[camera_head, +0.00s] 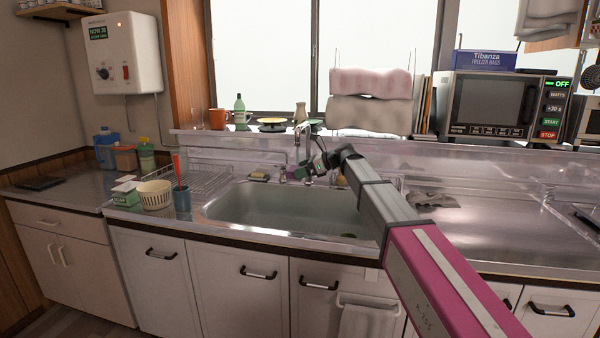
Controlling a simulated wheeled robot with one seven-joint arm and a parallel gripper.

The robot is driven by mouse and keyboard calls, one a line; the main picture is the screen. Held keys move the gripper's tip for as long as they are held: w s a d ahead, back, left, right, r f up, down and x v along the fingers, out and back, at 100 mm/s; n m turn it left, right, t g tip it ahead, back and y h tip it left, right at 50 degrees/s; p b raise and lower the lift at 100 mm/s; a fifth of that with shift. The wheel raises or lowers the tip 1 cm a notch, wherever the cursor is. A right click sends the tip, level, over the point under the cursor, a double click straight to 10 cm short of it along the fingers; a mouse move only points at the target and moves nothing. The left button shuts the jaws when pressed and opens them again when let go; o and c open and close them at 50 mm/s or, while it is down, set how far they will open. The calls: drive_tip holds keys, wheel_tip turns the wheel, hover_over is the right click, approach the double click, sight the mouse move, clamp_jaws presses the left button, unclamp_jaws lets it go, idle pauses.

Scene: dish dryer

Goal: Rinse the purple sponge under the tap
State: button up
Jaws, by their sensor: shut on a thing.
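My gripper (304,170) is at the end of my arm, over the back part of the sink basin (235,205). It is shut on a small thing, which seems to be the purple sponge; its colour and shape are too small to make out. The silver tap (299,135) rises behind the sink at the window ledge, and my gripper is just below and in front of its spout. I cannot tell whether the held thing is right under the spout or whether water runs. Part of the tap is hidden by my gripper.
A yellowish sponge (258,176) lies on the ledge behind the basin. A wire rack (205,180), a cream basket (155,194) and a blue cup (181,199) stand left of it. The steel counter right of the sink is mostly clear, with a grey cloth (432,200).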

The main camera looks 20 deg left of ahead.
drive_tip(key=shift+s, duration=0.1)
drive_tip(key=s+d, duration=0.4)
drive_tip(key=s, duration=0.2)
drive_tip(key=shift+s+d, duration=0.15)
drive_tip(key=shift+s, duration=0.2)
idle(0.4)
drive_tip(key=shift+r, duration=0.1)
idle(1.1)
drive_tip(key=s+d+r, duration=0.2)
drive_tip(key=s+r, duration=0.2)
drive_tip(key=shift+d, duration=0.3)
drive_tip(key=shift+s, duration=0.1)
drive_tip(key=shift+f, duration=0.1)
idle(0.6)
